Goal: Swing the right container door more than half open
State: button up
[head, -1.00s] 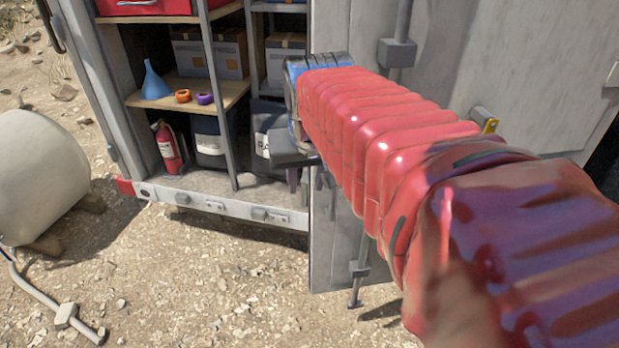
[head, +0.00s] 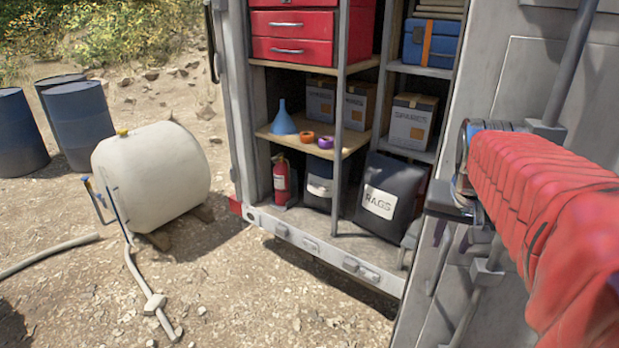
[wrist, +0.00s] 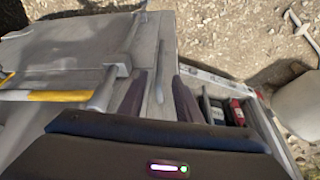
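The right container door (head: 503,110) is a grey panel with lock rods. It stands swung outward at the right of the head view, with the shelves inside exposed. My gripper (head: 452,232) is at the door's free edge, partly hidden by my red-sleeved arm. In the wrist view my gripper (wrist: 163,90) has its two dark fingers apart, with the grey door edge (wrist: 158,75) between them. I cannot tell whether the fingers touch it. A yellow-marked handle (wrist: 60,96) lies on the door face, left of the fingers.
The open container holds a red drawer chest (head: 290,36), boxes, a rags bag (head: 388,195) and a fire extinguisher (head: 282,180). A cream tank (head: 150,172) with a hose (head: 153,300) lies left on gravel. Blue barrels (head: 85,120) stand farther left. The gravel in front is open.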

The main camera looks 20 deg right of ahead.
aim_at(442, 261)
jog(key=x, duration=1.2)
jog(key=shift+r, duration=0.1)
grip_shut()
